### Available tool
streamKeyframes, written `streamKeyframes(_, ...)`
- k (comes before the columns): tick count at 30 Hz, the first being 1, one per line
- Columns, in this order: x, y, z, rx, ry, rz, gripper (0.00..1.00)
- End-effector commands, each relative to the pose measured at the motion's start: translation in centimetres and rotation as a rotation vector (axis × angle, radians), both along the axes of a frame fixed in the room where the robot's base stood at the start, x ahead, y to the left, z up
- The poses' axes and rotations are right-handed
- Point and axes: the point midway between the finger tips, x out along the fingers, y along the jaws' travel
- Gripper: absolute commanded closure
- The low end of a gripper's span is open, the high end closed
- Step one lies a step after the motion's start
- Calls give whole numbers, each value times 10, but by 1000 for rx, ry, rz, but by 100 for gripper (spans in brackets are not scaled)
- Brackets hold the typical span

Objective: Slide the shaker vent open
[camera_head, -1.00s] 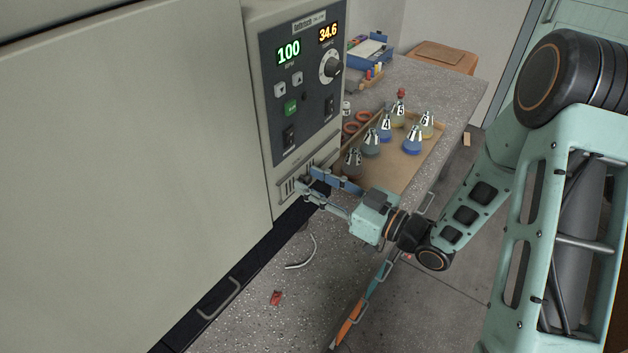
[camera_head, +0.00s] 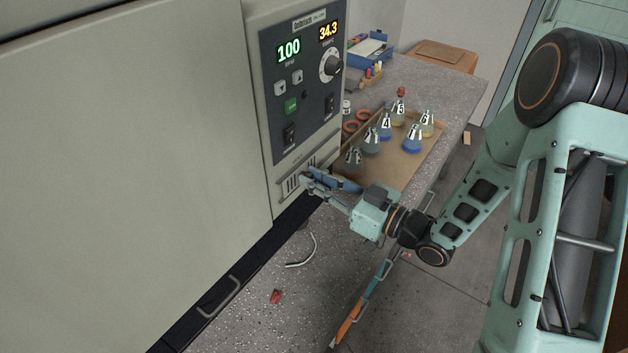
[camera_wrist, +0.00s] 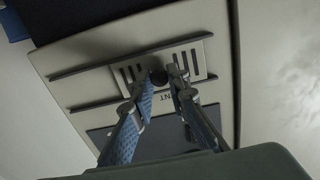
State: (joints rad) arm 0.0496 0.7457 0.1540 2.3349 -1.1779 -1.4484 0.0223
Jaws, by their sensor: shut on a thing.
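The shaker (camera_head: 110,140) is a large pale cabinet with a dark control panel. Its vent (camera_head: 291,186) is a slotted plate low on the front, below the panel. In the wrist view the vent plate (camera_wrist: 205,57) lies between two dark rails, with dark slots on both sides of my fingers. My gripper (camera_head: 306,180) is at the vent's right part in the head view. In the wrist view my gripper (camera_wrist: 168,82) has its blue-padded fingers closed together on the small dark vent knob (camera_wrist: 176,72). The fingertips partly hide the knob and the middle slots.
A tray (camera_head: 408,172) with several numbered flasks stands on the bench right of the shaker. A blue rack (camera_head: 369,52) is behind. A curved handle (camera_head: 219,298) projects below the shaker. A small red item (camera_head: 276,297) lies on the speckled surface below.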

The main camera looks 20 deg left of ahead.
Motion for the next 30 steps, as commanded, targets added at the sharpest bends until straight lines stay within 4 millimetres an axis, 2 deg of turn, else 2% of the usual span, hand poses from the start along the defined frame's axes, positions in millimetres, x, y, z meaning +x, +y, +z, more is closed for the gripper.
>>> streamKeyframes(6,46,-16,-1,1,-7,-5,100)
streamKeyframes(12,77,-27,0,2,-5,-3,100)
streamKeyframes(16,84,-30,0,0,-2,-3,100)
streamKeyframes(24,87,-31,1,0,-3,-8,100)
streamKeyframes(25,87,-31,1,0,-3,-8,84)
streamKeyframes(30,86,-31,1,0,-3,-7,68)
